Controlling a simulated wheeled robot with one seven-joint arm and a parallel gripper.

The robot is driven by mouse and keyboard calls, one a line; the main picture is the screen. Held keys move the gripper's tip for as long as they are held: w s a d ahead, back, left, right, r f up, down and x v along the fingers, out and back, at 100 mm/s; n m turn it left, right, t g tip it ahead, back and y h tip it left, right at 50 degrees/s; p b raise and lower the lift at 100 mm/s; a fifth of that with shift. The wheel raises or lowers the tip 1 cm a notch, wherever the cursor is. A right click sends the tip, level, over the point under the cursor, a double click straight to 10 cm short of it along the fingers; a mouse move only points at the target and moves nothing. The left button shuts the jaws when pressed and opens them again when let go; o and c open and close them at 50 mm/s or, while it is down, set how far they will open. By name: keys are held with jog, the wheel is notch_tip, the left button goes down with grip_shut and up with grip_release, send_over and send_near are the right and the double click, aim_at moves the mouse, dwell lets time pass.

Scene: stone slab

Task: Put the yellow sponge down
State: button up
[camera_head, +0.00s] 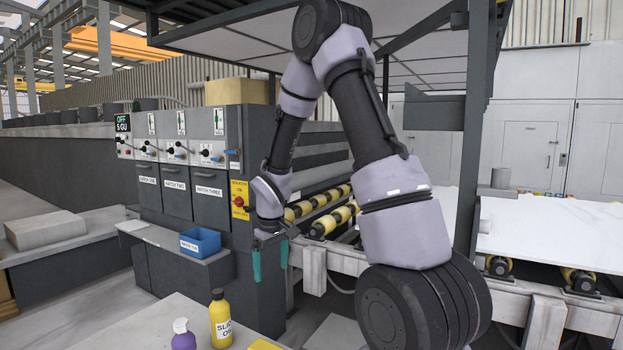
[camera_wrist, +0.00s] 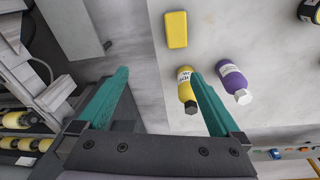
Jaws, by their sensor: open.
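The yellow sponge (camera_wrist: 176,29) lies flat on a pale worktop (camera_wrist: 225,35), near its edge in the wrist view. In the head view a strip of the sponge (camera_head: 265,345) shows at the bottom edge, and the rest is cut off. My gripper (camera_head: 271,275) has its teal fingers spread apart, pointing down, with nothing between them. In the wrist view my gripper (camera_wrist: 158,75) is apart from the sponge, which lies beyond the fingertips.
A yellow bottle (camera_head: 220,322) and a purple bottle (camera_head: 183,337) stand on the worktop near the sponge. A blue bin (camera_head: 200,242) sits on a grey ledge. Rollers (camera_head: 320,222) and a control panel (camera_head: 207,150) are behind my gripper. A white slab (camera_head: 560,232) lies right.

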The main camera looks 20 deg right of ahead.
jog(key=s+d+r+m+t, duration=0.15)
jog(key=s+r, duration=0.35)
jog(key=r, duration=0.5)
jog(key=s+d+r+m+t, duration=0.1)
jog(key=s+d+r+m, duration=0.2)
jog(key=r, duration=0.7)
jog(key=s+r+m+t+y, duration=0.1)
jog(key=s+r+m, duration=0.1)
jog(key=s+r, duration=0.2)
jog(key=s+a+r+m+t+y, duration=0.1)
jog(key=s+r, duration=0.4)
jog(key=s, duration=0.5)
jog(key=shift+s+a+r+m+t, duration=0.2)
jog(key=shift+s+a+m+t, duration=0.15)
jog(key=shift+m+t, duration=0.2)
jog(key=shift+w, duration=0.1)
